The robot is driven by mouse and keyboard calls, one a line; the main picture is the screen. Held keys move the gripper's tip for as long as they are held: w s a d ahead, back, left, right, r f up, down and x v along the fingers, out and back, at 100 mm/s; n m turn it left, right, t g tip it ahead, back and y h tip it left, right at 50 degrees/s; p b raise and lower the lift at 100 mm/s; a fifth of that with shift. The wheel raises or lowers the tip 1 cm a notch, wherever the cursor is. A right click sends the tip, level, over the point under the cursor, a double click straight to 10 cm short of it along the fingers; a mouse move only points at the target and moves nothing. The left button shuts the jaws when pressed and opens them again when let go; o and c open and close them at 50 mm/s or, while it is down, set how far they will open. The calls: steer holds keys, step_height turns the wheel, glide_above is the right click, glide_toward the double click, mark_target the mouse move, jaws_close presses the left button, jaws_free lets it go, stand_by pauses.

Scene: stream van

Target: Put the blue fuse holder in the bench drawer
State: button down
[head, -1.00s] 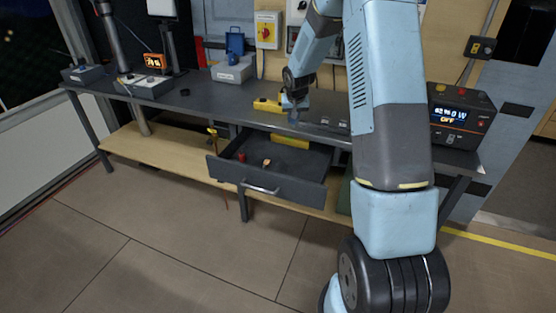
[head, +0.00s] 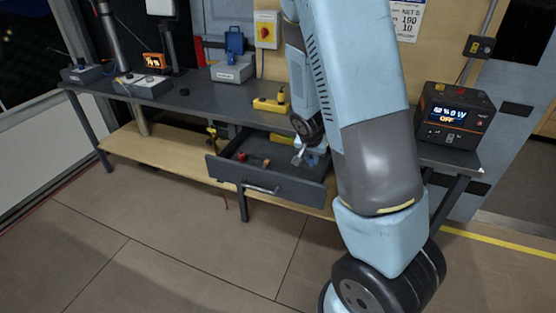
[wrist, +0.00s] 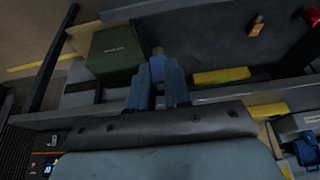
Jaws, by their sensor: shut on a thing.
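The bench drawer (head: 265,190) is pulled open under the bench, with a red and an orange item inside. My gripper (head: 308,160) is at the drawer's back right part in the head view, partly behind my arm. In the wrist view my gripper (wrist: 158,88) has its blue fingers shut on the blue fuse holder (wrist: 157,68), which has a grey end pointing away from me. In that view the holder lies near the drawer's side, left of the yellow item in the drawer. Its exact height over the drawer floor cannot be told.
A green box (wrist: 115,50) stands beside the drawer in the wrist view. A yellow item (wrist: 222,76) lies in the drawer, and a yellow tool (head: 270,104) lies on the bench top. A power supply (head: 455,118) stands at the bench's right end.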

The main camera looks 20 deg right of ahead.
steer(key=w+a+f, duration=0.1)
steer(key=w+f, duration=0.2)
steer(key=w, duration=0.1)
steer(key=w+a+f, duration=0.2)
steer(key=w+f, duration=0.1)
steer(key=w, duration=0.1)
steer(key=w+a+f, duration=0.2)
steer(key=w+f, duration=0.1)
steer(key=w, duration=0.1)
steer(key=shift+f, duration=0.1)
steer(key=shift+w+a+f, duration=0.15)
steer(key=shift+w+f, duration=0.2)
steer(key=shift+f, duration=1.55)
steer(key=shift+f, duration=0.1)
steer(key=c, duration=1.1)
jaws_free()
